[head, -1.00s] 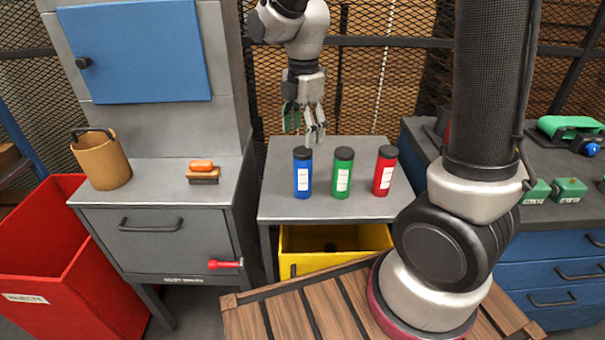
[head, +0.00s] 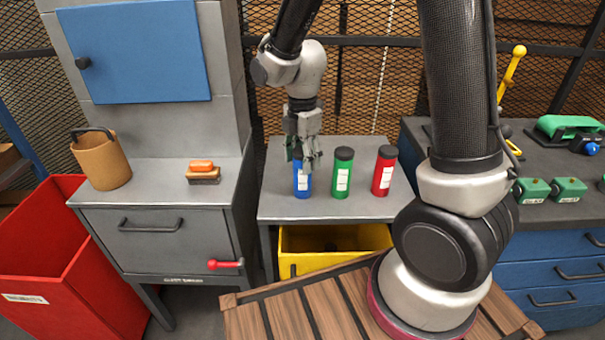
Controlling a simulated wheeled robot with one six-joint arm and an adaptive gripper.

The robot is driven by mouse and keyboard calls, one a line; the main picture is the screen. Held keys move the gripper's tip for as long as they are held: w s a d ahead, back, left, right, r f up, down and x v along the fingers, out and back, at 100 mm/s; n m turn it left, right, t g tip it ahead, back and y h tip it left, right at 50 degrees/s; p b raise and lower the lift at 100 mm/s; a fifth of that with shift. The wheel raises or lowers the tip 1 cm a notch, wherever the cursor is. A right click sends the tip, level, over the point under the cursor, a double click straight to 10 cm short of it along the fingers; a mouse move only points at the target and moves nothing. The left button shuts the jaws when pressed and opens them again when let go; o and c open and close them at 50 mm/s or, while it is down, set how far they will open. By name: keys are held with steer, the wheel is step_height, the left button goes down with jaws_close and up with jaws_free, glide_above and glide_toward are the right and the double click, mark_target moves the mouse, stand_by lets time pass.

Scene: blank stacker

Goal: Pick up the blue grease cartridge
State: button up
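The blue grease cartridge (head: 302,186) stands upright on the small grey table (head: 281,212), leftmost of three cartridges. My gripper (head: 303,160) is at its upper part, pointing down, with its fingers covering the cartridge's black cap. A white label shows on the lower part of the cartridge. The fingers appear to sit around or in front of its top; whether they touch it or have closed on it cannot be told.
A green cartridge (head: 342,174) stands close to the right, then a red cartridge (head: 383,172). A yellow bin (head: 352,239) is under the table. A grey cabinet (head: 160,224) with a brush (head: 203,176) and a tan bucket (head: 101,163) stands left. A workbench (head: 560,239) is right.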

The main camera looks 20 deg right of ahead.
jaws_close()
